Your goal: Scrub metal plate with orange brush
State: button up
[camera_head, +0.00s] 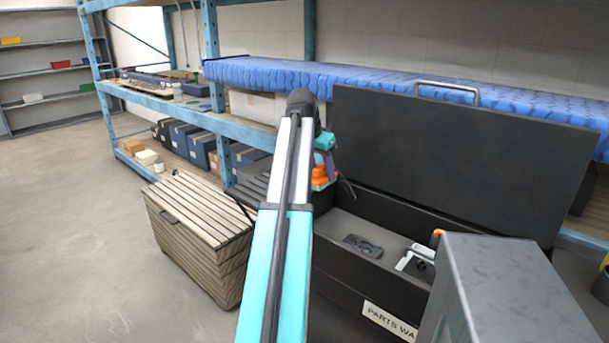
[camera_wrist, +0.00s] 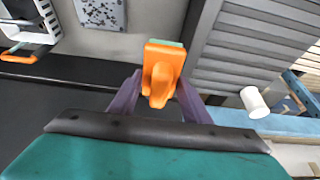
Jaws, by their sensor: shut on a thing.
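The orange brush (camera_wrist: 160,72) is held between the two purple fingers of my gripper (camera_wrist: 152,95). In the head view my gripper (camera_head: 322,168) is partly hidden by my arm, and the orange brush (camera_head: 319,183) shows just below it. The metal plate (camera_head: 363,246) lies flat on the grey inner surface of the open black parts washer (camera_head: 392,292). The metal plate also shows in the wrist view (camera_wrist: 101,13) at the top edge, speckled grey and partly cut off. The brush is above and apart from the plate, near the washer's left end.
A white-framed item (camera_head: 415,263) with an orange end sits right of the plate. The washer's raised lid (camera_head: 455,150) stands behind. A slatted box (camera_head: 200,228) is at the left, and a dark grey cabinet (camera_head: 520,295) is at the front right. Blue shelving (camera_head: 165,103) runs behind.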

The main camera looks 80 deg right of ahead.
jog(key=w+a+f+n+t, duration=0.1)
jog(key=w+a+f+n, duration=0.3)
jog(key=w, duration=0.8)
jog(key=w+a+r+n+t, duration=0.1)
jog(key=w+a+n, duration=0.1)
jog(key=w+a, duration=0.75)
jog(key=w+a+f+n+t, duration=0.1)
jog(key=w+a+f+n, duration=0.15)
jog(key=w, duration=1.25)
jog(key=w+a+n+t, duration=0.1)
jog(key=w+a+n, duration=0.3)
jog(key=w+a, duration=0.6)
jog(key=w+a+f+n+t+y, duration=0.15)
jog(key=w+a, duration=0.25)
jog(key=a, duration=0.4)
jog(key=w+a+f+n, duration=0.1)
jog(key=w+a+n, duration=0.1)
jog(key=w+a, duration=0.35)
jog(key=w+a+f+n+t, duration=0.1)
jog(key=w+a+n, duration=0.15)
jog(key=a, duration=0.75)
jog(key=w+a+f+n+y, duration=0.1)
jog(key=a+n, duration=0.1)
jog(key=a, duration=1)
jog(key=w+a+f+n+y, duration=0.1)
jog(key=a+n, duration=0.2)
jog(key=a, duration=1)
jog(key=shift+w, duration=0.4)
jog(key=shift+y, duration=0.25)
